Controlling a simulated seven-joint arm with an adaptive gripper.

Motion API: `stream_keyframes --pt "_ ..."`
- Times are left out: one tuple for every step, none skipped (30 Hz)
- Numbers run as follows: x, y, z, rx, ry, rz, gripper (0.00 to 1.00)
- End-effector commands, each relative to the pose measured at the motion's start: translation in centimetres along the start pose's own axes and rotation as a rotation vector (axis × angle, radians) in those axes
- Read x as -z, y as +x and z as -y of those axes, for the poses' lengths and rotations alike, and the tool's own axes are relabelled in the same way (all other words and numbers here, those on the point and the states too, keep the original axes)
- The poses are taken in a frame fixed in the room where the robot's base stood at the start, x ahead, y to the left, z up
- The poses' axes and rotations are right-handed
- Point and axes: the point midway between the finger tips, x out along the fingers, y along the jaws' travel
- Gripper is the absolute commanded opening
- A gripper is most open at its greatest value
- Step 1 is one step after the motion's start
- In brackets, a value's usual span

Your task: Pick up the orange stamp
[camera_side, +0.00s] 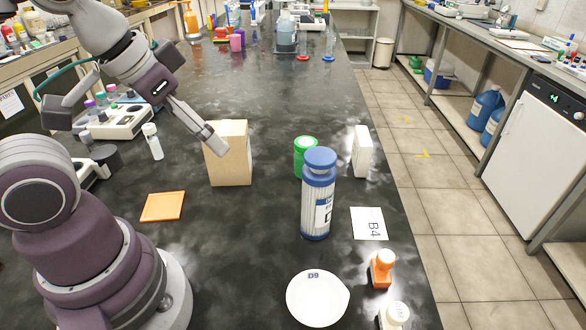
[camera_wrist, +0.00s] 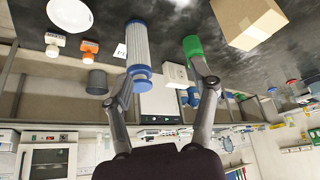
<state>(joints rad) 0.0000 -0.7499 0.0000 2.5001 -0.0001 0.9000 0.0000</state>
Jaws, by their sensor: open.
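The orange stamp (camera_side: 382,268) stands upright near the right edge of the black bench in the side view, with a white-topped orange handle on an orange base. In the wrist view, which is upside down, it appears small at the upper left (camera_wrist: 88,48). My gripper (camera_side: 215,148) is in the air by the cardboard box, well to the left of and behind the stamp. In the wrist view my gripper (camera_wrist: 163,74) is open, its two fingers spread with nothing held between them.
A white dish (camera_side: 318,298), a B4 card (camera_side: 369,224) and a white stamp (camera_side: 396,316) surround the orange stamp. An orange pad (camera_side: 162,206) lies left.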

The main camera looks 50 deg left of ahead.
Motion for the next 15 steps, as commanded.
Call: stream_keyframes --pt "0.0 0.0 0.0 0.0 0.0 0.0 0.59" --pt "0.0 0.0 0.0 0.0 0.0 0.0 0.59" --pt "0.2 0.1 -0.1 -0.002 0.0 0.003 0.59" --pt "0.5 0.1 -0.3 -0.004 0.0 0.008 0.59" --pt "0.9 0.3 -0.6 -0.008 0.001 0.015 0.59" --pt "1.8 0.7 -1.1 -0.012 -0.001 0.026 0.59" --pt "2.5 1.1 -1.7 -0.016 -0.001 0.037 0.59" --pt "3.3 1.6 -2.5 -0.019 -0.002 0.048 0.59" --pt "4.5 2.5 -3.8 -0.021 -0.002 0.062 0.59" --pt "5.2 3.3 -5.0 -0.023 -0.002 0.069 0.59" --pt "5.9 4.1 -6.2 -0.022 -0.003 0.078 0.59" --pt "6.5 5.3 -8.0 -0.021 -0.004 0.087 0.59" --pt "6.8 6.2 -9.4 -0.019 -0.003 0.091 0.59" --pt "6.9 7.1 -10.8 -0.017 -0.002 0.096 0.59" --pt "6.9 8.2 -12.6 -0.015 -0.001 0.099 0.59"
